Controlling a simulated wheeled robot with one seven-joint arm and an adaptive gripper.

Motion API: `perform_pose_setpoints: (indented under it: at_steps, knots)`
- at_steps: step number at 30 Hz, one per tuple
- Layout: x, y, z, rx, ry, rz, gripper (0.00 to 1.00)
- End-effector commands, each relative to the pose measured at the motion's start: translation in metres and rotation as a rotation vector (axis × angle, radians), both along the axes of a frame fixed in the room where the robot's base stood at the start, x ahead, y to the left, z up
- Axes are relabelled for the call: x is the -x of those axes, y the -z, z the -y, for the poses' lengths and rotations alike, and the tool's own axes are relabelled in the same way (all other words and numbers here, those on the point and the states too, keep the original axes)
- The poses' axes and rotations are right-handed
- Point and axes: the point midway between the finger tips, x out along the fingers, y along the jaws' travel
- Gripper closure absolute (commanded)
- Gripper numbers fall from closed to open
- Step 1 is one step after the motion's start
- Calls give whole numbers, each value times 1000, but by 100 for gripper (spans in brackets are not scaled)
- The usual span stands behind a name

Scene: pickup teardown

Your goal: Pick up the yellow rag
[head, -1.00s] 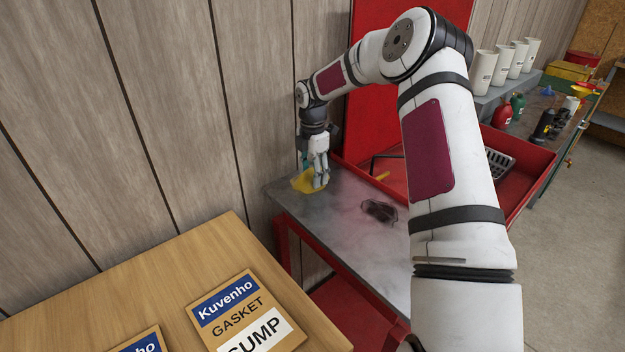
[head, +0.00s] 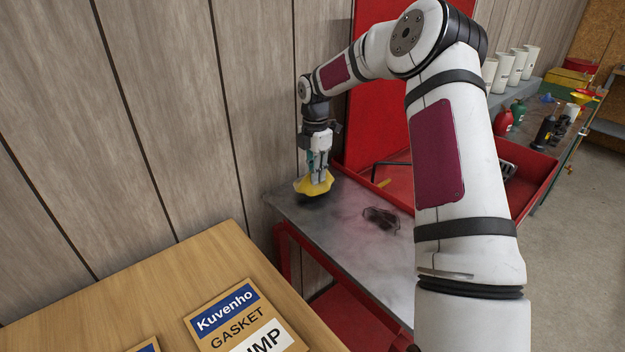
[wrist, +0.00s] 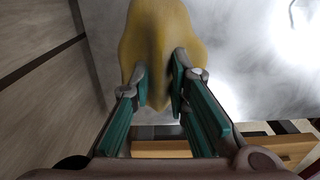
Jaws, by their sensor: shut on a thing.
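The yellow rag (head: 313,186) is bunched in my gripper (head: 318,174) near the far left end of the grey metal cart top (head: 345,224). My gripper points down and is shut on the rag, which appears raised a little above the surface with a dark patch under it. In the wrist view the rag (wrist: 158,40) spreads out beyond the two teal-padded fingers (wrist: 160,85), pinched between their tips.
A dark, crumpled-looking item (head: 380,217) lies on the cart top. A red tray (head: 520,205) is to the right, partly behind my arm. A wooden table (head: 150,290) with gasket boxes (head: 240,318) is in front. A wood-panel wall (head: 200,100) stands close on the left.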

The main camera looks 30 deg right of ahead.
Motion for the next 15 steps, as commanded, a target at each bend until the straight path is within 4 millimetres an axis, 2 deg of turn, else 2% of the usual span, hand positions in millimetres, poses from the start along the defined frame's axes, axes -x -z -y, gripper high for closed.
perform_pose_setpoints:
  at_steps: [1, 3, 15]
  knots:
    - [14, -1, 8, 2, 5, -7, 100]
    - [28, -4, 13, 3, 5, -6, 100]
    - [102, -12, 42, 3, 6, -4, 100]
